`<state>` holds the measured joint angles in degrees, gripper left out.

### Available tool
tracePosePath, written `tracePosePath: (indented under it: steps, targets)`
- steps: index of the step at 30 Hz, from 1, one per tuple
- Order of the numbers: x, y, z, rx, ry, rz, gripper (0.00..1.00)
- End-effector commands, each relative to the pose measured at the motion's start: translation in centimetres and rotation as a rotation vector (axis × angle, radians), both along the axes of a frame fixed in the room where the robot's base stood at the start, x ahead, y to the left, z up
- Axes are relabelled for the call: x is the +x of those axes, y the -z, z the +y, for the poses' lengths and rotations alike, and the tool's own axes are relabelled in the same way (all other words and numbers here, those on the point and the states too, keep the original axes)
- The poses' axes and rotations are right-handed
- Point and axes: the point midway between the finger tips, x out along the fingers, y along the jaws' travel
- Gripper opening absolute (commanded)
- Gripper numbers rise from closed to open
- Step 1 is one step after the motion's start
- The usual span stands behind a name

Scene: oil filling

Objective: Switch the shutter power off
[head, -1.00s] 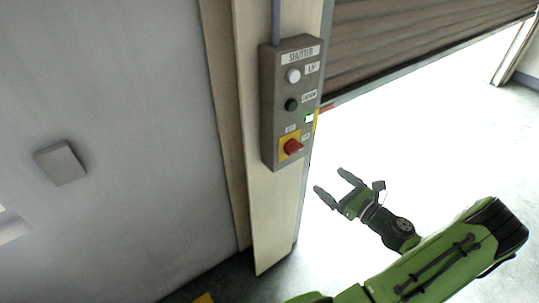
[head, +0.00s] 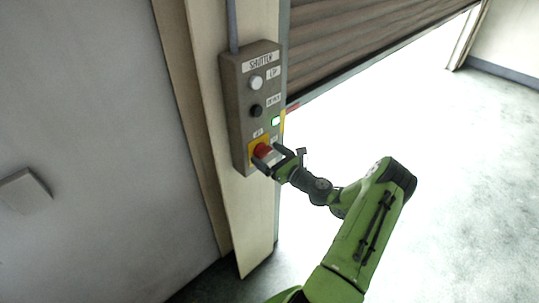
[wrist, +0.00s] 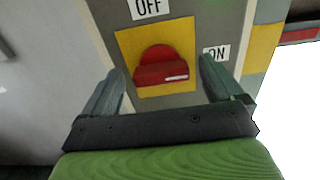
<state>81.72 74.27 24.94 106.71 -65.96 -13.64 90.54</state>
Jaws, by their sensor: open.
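The grey shutter control box (head: 238,118) is fixed to the pale post. It carries a white button (head: 256,83), a black button (head: 256,110), a lit green indicator (head: 275,121) and, at the bottom, a red rotary switch (head: 263,150) on a yellow plate. In the wrist view the red switch (wrist: 162,68) sits below an OFF label (wrist: 148,8) and left of an ON label (wrist: 216,53). Its white mark lies on the right side, towards ON. My gripper (head: 274,160) is open, with one finger on each side of the switch. Whether the fingers touch it is unclear.
The brown slatted shutter (head: 340,40) is partly raised to the right of the post (head: 240,220), over a bright opening. A grey wall (head: 90,120) with a small plate (head: 24,192) lies to the left. Bright floor on the right is free.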

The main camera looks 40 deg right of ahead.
Motion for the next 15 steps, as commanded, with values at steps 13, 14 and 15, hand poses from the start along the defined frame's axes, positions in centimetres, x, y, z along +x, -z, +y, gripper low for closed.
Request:
tracePosePath:
  steps: [13, 14, 15]
  targets:
    - [-0.06, 0.06, 0.00, 0.000, 0.000, 0.000, 0.48]
    - [-0.06, 0.06, 0.00, 0.000, 0.000, 0.000, 0.43]
    - [-0.07, 0.06, 0.00, 0.000, 0.000, 0.000, 0.38]
